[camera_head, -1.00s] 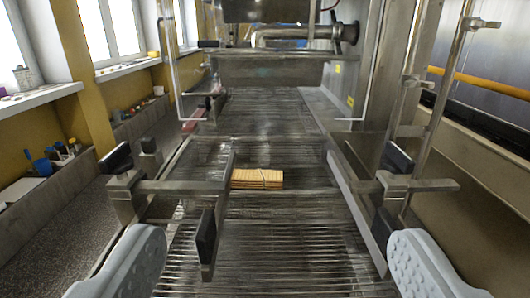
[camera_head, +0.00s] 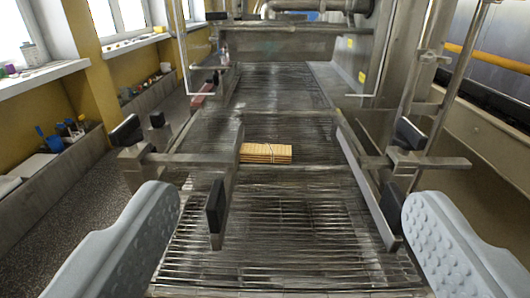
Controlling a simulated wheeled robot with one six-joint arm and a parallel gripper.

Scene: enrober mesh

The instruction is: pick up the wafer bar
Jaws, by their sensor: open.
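The wafer bar (camera_head: 266,153) is a small tan layered block lying on the wire mesh belt (camera_head: 290,222). It lies crosswise near the middle of the view, close to the right side of the left metal guide rail. A thin line shows across its top. My gripper (camera_head: 290,230) is open and empty. Its two grey, dimpled fingers stand wide apart at the lower left and lower right. The bar lies farther off, beyond the fingers and between them in the picture.
A left guide rail (camera_head: 223,188) and a right guide rail (camera_head: 368,190) flank the belt, with black knobs on cross bars. A metal hood (camera_head: 290,42) spans the far end. Upright posts stand at the right. The near belt is clear.

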